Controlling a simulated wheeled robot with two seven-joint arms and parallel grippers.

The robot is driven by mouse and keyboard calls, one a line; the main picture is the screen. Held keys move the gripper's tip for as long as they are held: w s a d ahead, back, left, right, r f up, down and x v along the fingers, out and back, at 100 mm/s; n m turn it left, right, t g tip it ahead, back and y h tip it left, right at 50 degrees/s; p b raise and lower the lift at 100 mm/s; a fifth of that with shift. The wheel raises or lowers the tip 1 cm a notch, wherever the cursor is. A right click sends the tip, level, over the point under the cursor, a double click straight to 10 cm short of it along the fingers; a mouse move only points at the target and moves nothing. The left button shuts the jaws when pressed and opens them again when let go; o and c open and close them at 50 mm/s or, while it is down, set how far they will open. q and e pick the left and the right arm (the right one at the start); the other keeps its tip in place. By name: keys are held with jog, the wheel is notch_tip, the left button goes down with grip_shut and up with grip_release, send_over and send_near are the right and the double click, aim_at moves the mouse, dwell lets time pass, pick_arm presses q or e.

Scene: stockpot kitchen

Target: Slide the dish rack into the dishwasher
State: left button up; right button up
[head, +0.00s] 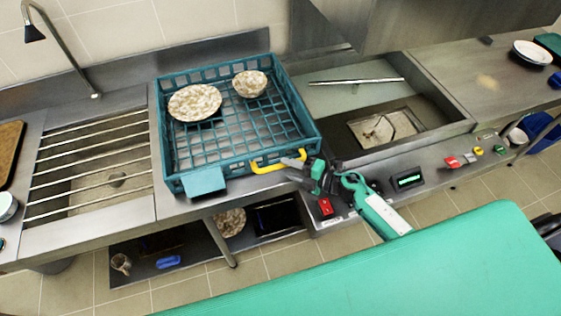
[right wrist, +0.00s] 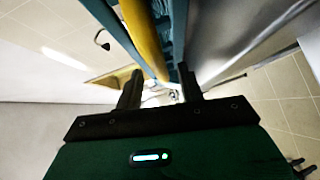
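The teal dish rack (head: 163,130) stands on the steel counter between the slatted drainer and the dishwasher. It holds a speckled plate (head: 194,102) and a speckled bowl (head: 250,84). A yellow handle (head: 265,167) is on its front side. The dishwasher (head: 345,98) is to the right, with its bay exposed and its steel hood (head: 430,28) raised above. My right gripper (head: 302,162) is at the right end of the handle. In the right wrist view its fingers (right wrist: 158,88) are apart, with the yellow handle (right wrist: 146,38) between them; contact is unclear. My left gripper is out of view.
The slatted drainer (head: 92,160) is left of the rack. A control panel (head: 408,180) with coloured buttons runs along the dishwasher's front. The right counter (head: 475,75) holds a white bowl (head: 532,52). A low shelf (head: 190,262) below holds a mug (head: 121,263).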

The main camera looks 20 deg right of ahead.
aim_at(281, 166)
jog(key=shift+p+x, duration=0.3)
jog(key=shift+x, duration=1.4)
grip_shut()
